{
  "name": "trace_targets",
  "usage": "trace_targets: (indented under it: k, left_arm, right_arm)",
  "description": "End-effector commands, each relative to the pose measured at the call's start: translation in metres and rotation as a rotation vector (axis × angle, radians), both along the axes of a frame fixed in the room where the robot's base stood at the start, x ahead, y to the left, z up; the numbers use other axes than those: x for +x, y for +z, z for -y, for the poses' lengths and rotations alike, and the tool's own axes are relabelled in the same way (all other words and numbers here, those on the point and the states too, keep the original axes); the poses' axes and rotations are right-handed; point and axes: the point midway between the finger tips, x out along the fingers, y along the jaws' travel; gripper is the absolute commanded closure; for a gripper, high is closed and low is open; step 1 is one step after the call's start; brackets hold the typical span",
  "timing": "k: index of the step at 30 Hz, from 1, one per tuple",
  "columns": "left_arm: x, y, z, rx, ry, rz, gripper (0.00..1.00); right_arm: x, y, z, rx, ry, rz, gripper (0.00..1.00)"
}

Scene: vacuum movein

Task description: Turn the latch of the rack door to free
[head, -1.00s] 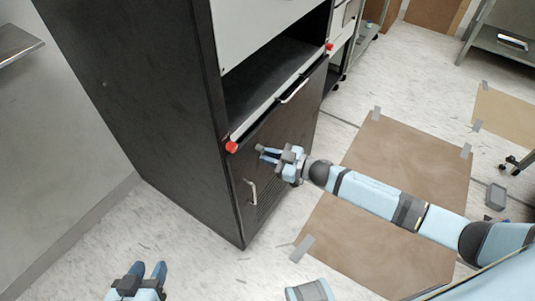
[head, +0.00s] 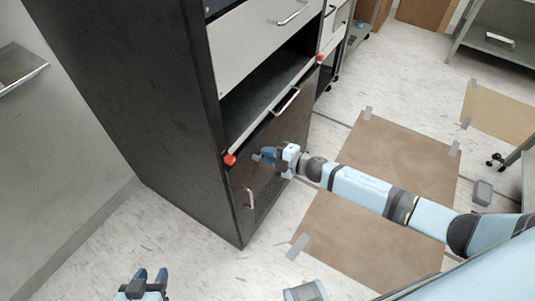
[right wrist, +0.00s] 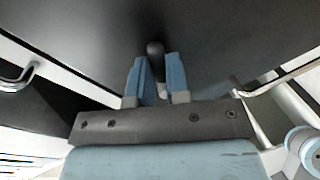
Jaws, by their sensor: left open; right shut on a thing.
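The dark rack door (head: 240,183) is the lower front panel of the black rack. The latch (right wrist: 154,47) shows in the right wrist view as a dark rounded knob standing out from the dark panel. My right gripper (head: 262,156) is at the door's face and is shut on the latch, with its blue fingers on either side of it in the right wrist view (right wrist: 155,62). In the head view the fingers largely hide the latch. My left gripper (head: 152,275) is open and empty, low over the floor, away from the rack.
The door face has metal handles at its lower left (head: 250,198) and top (head: 285,102). Brown mats (head: 400,150) lie on the floor at right.

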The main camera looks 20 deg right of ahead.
Motion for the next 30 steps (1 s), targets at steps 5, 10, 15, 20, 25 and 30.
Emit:
trace_targets:
  k: [5,10,15,20,25,30]
  left_arm:
    - [0.000,0.005,0.000,-0.006,0.003,-0.005,0.57]
    - [0.000,0.007,0.000,-0.010,0.006,-0.008,0.57]
    - [-0.001,0.005,0.000,-0.009,0.007,-0.015,0.57]
    - [-0.001,0.004,0.000,-0.009,0.007,-0.019,0.57]
    - [-0.001,0.005,0.000,-0.010,0.007,-0.018,0.57]
    - [0.000,0.006,0.000,-0.010,0.008,-0.015,0.57]
  right_arm:
    - [0.000,0.007,0.001,-0.118,0.000,0.092,1.00]
    - [0.001,0.011,0.002,-0.209,0.000,0.163,1.00]
    - [0.001,0.014,0.002,-0.273,0.000,0.213,1.00]
    - [0.001,0.015,0.002,-0.308,-0.001,0.240,1.00]
    - [0.001,0.016,0.002,-0.324,-0.001,0.253,1.00]
    - [0.001,0.016,0.002,-0.327,0.000,0.255,1.00]
